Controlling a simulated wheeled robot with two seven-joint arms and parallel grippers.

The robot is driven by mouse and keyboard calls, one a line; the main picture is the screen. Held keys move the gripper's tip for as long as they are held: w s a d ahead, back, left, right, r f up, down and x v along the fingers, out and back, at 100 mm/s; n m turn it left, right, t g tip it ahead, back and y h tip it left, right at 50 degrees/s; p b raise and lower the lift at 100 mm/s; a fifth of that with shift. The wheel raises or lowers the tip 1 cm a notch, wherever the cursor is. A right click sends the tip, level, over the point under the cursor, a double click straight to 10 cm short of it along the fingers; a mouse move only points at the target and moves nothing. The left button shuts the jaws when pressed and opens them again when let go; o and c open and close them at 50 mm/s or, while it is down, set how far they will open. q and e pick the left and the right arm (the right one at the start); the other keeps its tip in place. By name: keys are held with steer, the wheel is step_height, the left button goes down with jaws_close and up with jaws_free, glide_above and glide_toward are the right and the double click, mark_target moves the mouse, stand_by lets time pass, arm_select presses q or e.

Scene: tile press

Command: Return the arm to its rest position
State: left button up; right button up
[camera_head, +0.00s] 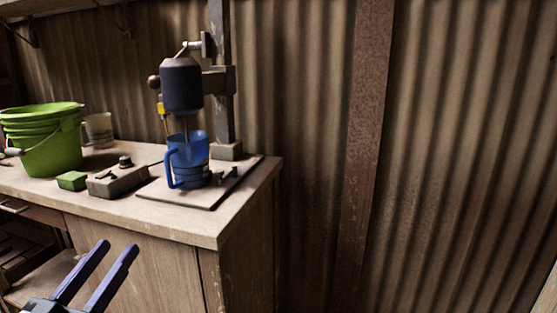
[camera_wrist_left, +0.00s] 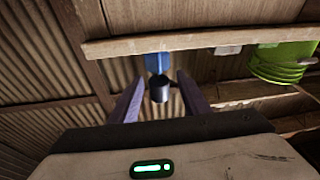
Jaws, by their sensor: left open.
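My left gripper (camera_head: 106,262) is in the lower left of the head view, in front of the wooden counter and below its top. Its two fingers are apart with nothing between them. In the left wrist view the fingers (camera_wrist_left: 156,100) frame the dark mixer head and the blue jug (camera_wrist_left: 157,62), which lie well beyond them. In the head view the blue jug (camera_head: 190,160) stands upright on a dark-edged board under the mixer (camera_head: 181,85). My right gripper is in neither view.
The wooden counter (camera_head: 225,225) has its front edge close to my left gripper. On it stand a green bucket (camera_head: 45,138), a pale cup (camera_head: 99,129), a green block (camera_head: 72,181) and a control box (camera_head: 117,181). A corrugated wall (camera_head: 310,120) is behind. The floor area right of the counter looks clear.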

arm_select(q)
steer(key=s+d+f+g, duration=0.3)
steer(key=f, duration=0.6)
steer(key=s+d+f+g, duration=0.2)
steer(key=s+d+f, duration=0.15)
steer(key=f, duration=0.65)
steer(key=s+d+f+m+g, duration=0.1)
steer(key=s+d+f+g, duration=0.2)
steer(key=s+d+f, duration=0.3)
steer(key=s+d+f+g, duration=0.3)
steer(key=s+d+f, duration=0.1)
steer(key=s+f, duration=0.35)
step_height(320, 180, up, 8)
steer(key=a+g+p, duration=0.1)
steer(key=p, duration=1.4)
steer(key=shift+a+r+m, duration=0.15)
steer(key=shift+a+m, duration=0.1)
steer(key=shift+m, duration=0.05)
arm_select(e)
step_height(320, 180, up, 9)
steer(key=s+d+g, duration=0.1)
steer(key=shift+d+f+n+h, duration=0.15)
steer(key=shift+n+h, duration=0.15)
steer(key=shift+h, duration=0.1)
